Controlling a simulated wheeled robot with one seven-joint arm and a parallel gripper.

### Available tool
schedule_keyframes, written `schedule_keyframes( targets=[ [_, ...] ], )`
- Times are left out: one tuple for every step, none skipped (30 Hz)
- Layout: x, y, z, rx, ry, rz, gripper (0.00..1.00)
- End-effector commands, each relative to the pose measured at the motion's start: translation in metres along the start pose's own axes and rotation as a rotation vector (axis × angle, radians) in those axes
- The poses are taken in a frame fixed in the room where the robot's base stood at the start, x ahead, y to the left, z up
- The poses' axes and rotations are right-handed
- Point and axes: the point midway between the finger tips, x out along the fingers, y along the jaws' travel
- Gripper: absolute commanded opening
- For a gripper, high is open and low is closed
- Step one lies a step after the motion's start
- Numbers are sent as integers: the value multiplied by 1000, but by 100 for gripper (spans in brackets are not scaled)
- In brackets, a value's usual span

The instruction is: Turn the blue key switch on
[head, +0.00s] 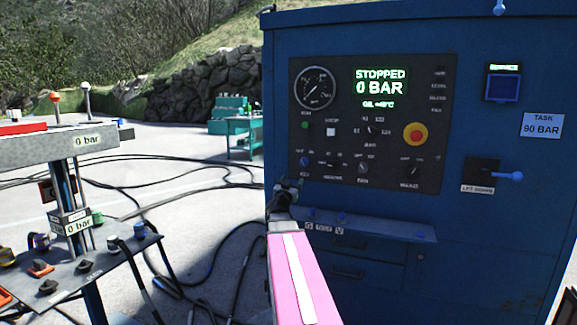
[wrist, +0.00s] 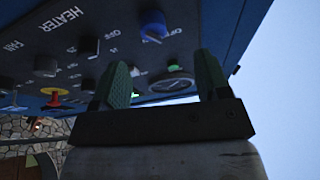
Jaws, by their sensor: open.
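The blue key switch (head: 305,161) is a small blue knob at the lower left of the black control panel (head: 340,183). In the wrist view the blue knob (wrist: 153,24) shows above and beyond the fingertips, with OFF lettering near it. My gripper (head: 287,187) is just below and left of the knob in the head view, near the cabinet's left edge. In the wrist view my gripper (wrist: 162,72) has its two green fingers apart with no object held between them. The knob looks clear of both fingers. I cannot read the knob's exact setting.
The display (head: 380,87) reads STOPPED, 0 BAR. Nearby are a green button (head: 305,125), a gauge (head: 315,88), black knobs such as the heater one (head: 333,162), and a red emergency button (head: 415,134). A narrow shelf (head: 370,226) juts out below the panel.

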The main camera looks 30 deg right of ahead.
Motion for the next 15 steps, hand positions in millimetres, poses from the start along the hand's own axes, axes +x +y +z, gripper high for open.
schedule_keyframes(
  targets=[
    [5, 9, -5, -1, 21, 36, 69],
    [7, 12, -8, -2, 30, 51, 69],
    [8, 16, -10, -4, 39, 66, 69],
    [9, 17, -11, -4, 43, 73, 69],
    [10, 18, -12, -5, 46, 78, 69],
    [12, 19, -13, -5, 48, 81, 69],
    [13, 19, -13, -5, 48, 81, 69],
    [15, 19, -13, -5, 48, 81, 69],
    [18, 19, -12, -4, 47, 80, 69],
    [20, 19, -12, -4, 47, 80, 69],
    [23, 19, -12, -4, 47, 79, 69],
    [28, 19, -12, -4, 47, 79, 69],
    [32, 20, -12, -4, 47, 79, 69],
    [36, 20, -12, -5, 47, 79, 69],
    [43, 20, -13, -5, 47, 79, 69]
  ],
)
